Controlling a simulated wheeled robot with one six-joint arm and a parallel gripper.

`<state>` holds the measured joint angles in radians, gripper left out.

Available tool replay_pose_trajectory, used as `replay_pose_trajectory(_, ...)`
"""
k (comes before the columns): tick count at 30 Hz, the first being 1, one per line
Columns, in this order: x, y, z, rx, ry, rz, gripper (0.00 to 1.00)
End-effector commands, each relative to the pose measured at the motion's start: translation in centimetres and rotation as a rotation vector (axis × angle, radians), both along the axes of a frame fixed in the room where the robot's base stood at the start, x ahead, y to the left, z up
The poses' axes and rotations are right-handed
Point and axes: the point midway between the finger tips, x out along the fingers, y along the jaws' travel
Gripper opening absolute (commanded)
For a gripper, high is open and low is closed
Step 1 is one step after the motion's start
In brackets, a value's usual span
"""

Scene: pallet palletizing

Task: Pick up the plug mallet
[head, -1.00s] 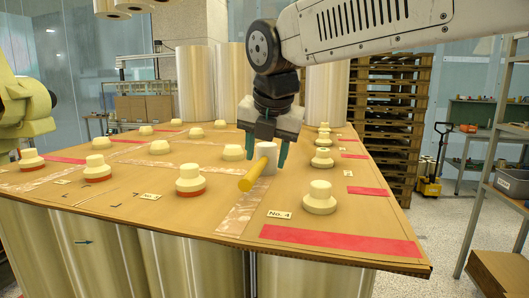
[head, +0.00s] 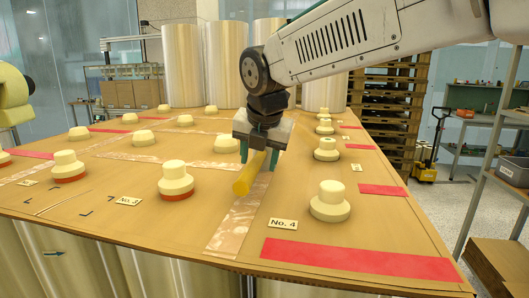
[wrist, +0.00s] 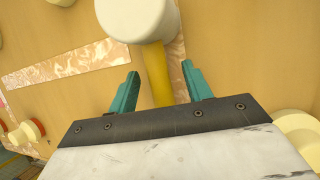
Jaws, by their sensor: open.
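The plug mallet has a yellow handle (head: 243,183) and a white head. It lies on the brown board (head: 130,222). In the head view its head is hidden behind my gripper (head: 258,160), and the handle points toward the camera. In the wrist view the white mallet head (wrist: 138,18) is at the top, and the yellow handle (wrist: 156,75) runs down between the two teal fingers of my gripper (wrist: 160,74). The fingers are open, one on each side of the handle, with gaps to both.
Cream stepped plugs stand around on the board, one near right (head: 330,202) and one with a red base at left (head: 175,180). A "No. 4" label (head: 283,224) and a red strip (head: 360,261) lie near the front edge. Tall rolls (head: 222,64) stand behind.

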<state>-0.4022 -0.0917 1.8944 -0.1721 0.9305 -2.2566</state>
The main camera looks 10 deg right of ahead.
Motion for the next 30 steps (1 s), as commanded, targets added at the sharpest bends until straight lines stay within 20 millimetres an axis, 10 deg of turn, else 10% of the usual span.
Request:
replay_pose_trajectory(9,0.2,0.1,-0.6,0.0,0.0,0.002,0.5)
replay_pose_trajectory(15,0.2,0.1,-0.6,0.0,0.0,0.002,0.0)
replay_pose_trajectory(30,0.3,0.2,2.6,0.002,-0.006,0.003,0.0)
